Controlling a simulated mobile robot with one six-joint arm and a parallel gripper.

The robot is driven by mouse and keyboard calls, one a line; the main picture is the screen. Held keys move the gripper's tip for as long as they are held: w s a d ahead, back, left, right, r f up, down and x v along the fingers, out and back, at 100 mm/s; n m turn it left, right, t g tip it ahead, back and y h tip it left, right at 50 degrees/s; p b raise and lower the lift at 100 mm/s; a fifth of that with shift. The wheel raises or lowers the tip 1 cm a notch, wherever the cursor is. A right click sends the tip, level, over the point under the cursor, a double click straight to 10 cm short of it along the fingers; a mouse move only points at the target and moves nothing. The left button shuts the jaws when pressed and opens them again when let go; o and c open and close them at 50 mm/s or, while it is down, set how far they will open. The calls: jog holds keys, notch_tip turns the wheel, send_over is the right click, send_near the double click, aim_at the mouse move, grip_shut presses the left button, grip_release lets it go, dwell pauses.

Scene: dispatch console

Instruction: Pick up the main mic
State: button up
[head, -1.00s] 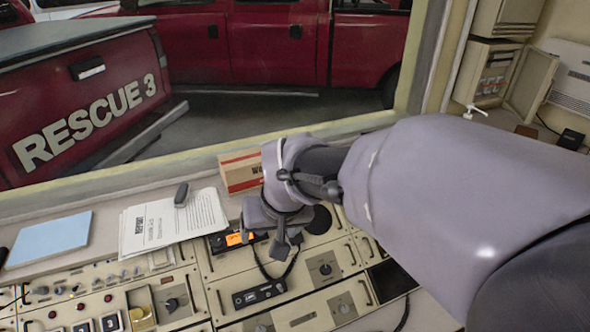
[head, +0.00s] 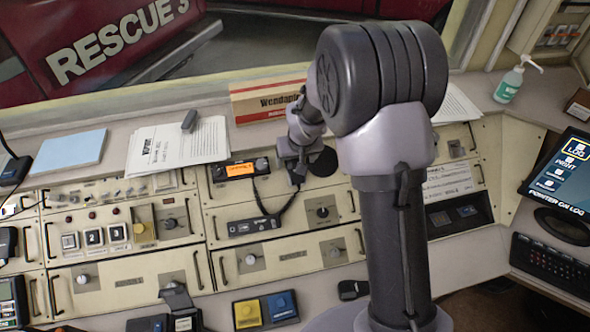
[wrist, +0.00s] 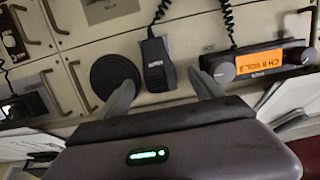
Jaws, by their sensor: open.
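A black hand mic (wrist: 156,65) with a coiled cord lies on the cream console panel in the wrist view. The small print on it is too small to read. My gripper (wrist: 162,92) is open, with its two fingers on either side of the lower end of the mic and nothing held between them. Contact cannot be told. In the head view my gripper (head: 299,168) is over the panel beside the round black speaker and hides most of the mic.
The round speaker (wrist: 115,72) lies left of the mic in the wrist view, and a radio with an orange display (wrist: 262,62) lies right. A cardboard box (head: 270,103) and papers (head: 182,142) lie on the ledge behind. A cabled black unit (head: 253,226) is nearer me.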

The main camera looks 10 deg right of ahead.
jog(key=x, duration=0.2)
jog(key=shift+w+f, duration=0.15)
jog(key=shift+f, duration=0.15)
jog(key=c, duration=1.6)
jog(key=shift+r, duration=0.15)
